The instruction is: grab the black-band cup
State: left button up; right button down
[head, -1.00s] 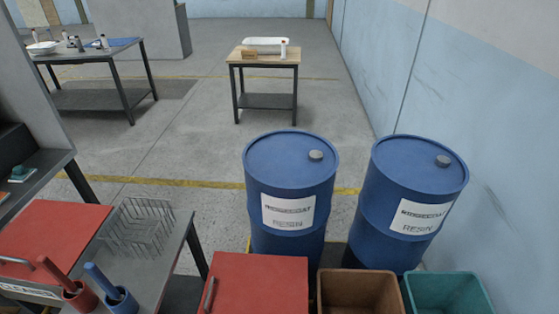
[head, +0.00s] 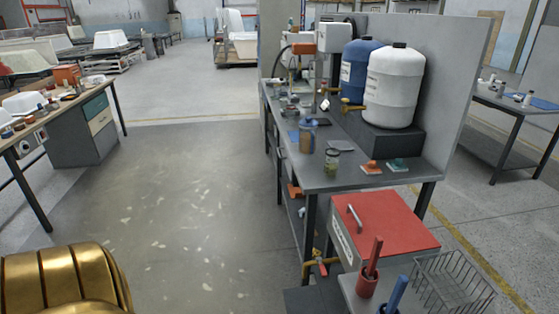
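One cup (head: 307,135) looks brownish with a bluish upper part. Neither of my grippers is in view.
The workbench (head: 345,172) also bears a white drum (head: 394,88), a blue drum (head: 360,68) and small tools. A red-lidded bin (head: 385,226) and a wire basket (head: 453,285) stand at its near end. Open floor (head: 185,200) lies between it and the left table (head: 15,150).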

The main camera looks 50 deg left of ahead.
aim_at(332, 158)
jog(key=u, duration=1.1)
jog(key=z, duration=0.4)
jog(key=i+j+z, duration=0.4)
jog(key=j+z, duration=0.25)
jog(key=i+j+z, duration=0.15)
jog(key=j+z, duration=0.15)
